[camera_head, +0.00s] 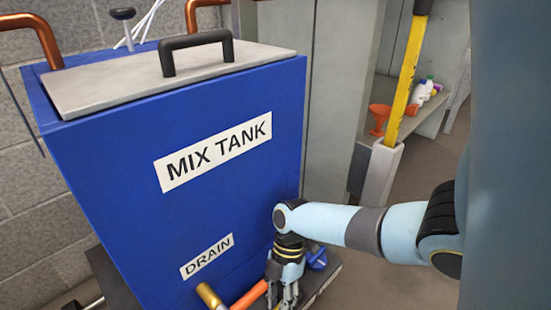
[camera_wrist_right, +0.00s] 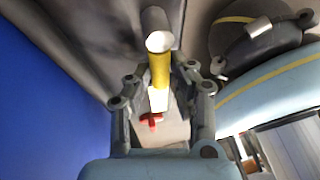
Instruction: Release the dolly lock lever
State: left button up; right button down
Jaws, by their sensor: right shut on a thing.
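My right gripper (camera_head: 284,300) points down beside the lower right corner of the blue mix tank (camera_head: 110,190), above the dark dolly base (camera_head: 325,275). In the right wrist view, its fingers stand on either side of a yellow bar (camera_wrist_right: 160,70) with a pale round end, which looks like the lock lever. The gripper is shut on this bar; the exact contact is hard to see. A small red part (camera_wrist_right: 150,121) shows below the bar. My left gripper is not in view.
A brass drain pipe (camera_head: 212,297) and an orange pipe (camera_head: 249,296) lie just left of the gripper. A blue part (camera_head: 317,260) is close on its right. A yellow level (camera_head: 406,80) stands farther back. Open floor shows at the lower right.

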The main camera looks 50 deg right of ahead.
jog(key=c, duration=1.2)
grip_release()
notch_tip(320, 180, up, 10)
jog(key=shift+s, duration=0.1)
